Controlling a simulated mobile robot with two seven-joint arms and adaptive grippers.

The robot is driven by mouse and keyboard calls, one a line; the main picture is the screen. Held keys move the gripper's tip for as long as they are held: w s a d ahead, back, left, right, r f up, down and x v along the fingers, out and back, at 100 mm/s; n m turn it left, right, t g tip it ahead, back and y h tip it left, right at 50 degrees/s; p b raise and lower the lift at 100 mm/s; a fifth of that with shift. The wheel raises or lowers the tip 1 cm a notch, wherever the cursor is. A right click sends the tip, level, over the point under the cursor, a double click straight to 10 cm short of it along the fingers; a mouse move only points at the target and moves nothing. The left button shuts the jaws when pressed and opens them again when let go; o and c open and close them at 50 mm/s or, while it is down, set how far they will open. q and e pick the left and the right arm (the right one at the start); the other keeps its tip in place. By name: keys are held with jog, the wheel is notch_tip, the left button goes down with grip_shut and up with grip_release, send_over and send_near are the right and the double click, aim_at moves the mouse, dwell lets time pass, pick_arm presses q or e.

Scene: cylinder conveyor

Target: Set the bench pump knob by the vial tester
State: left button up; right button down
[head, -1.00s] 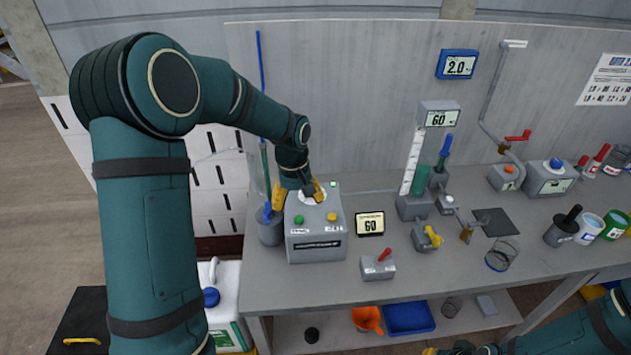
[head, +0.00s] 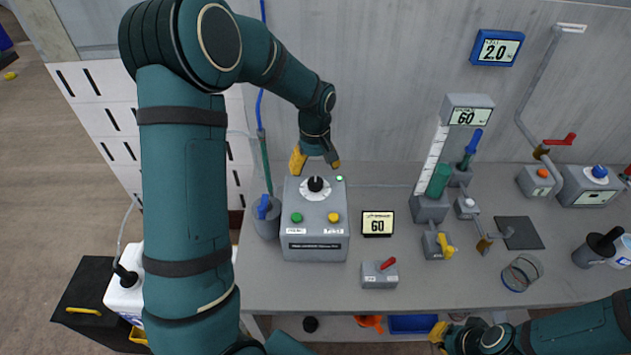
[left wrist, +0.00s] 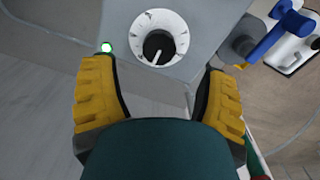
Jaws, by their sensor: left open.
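A grey box (head: 316,225) on the bench has a black knob (head: 316,184) on a white dial, with a green button and a yellow button in front. Its small labels are too blurred to read. My left gripper (head: 317,161) is open and empty just behind the knob, clear of it. In the left wrist view the knob (left wrist: 159,47) shows whole beyond the open fingers (left wrist: 159,70), its white pointer line visible. A small display (head: 377,223) right of the box reads 60. My right gripper (head: 446,328) is low at the bench's front edge; its jaws are unclear.
A small box with a red lever (head: 380,274), a yellow-handled valve (head: 438,244) and an upright column with a 60 display (head: 469,117) stand to the right. A glass beaker (head: 522,272) is near the front. A blue-framed display (head: 497,47) reads 2.0. A holder (head: 266,222) stands left of the box.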

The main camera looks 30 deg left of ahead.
aim_at(315, 181)
pick_arm(q)
notch_tip(315, 181, down, 6)
jog(key=shift+w+f, duration=0.1)
jog(key=shift+f, duration=0.05)
dwell(0.3)
jog(key=c, duration=1.2)
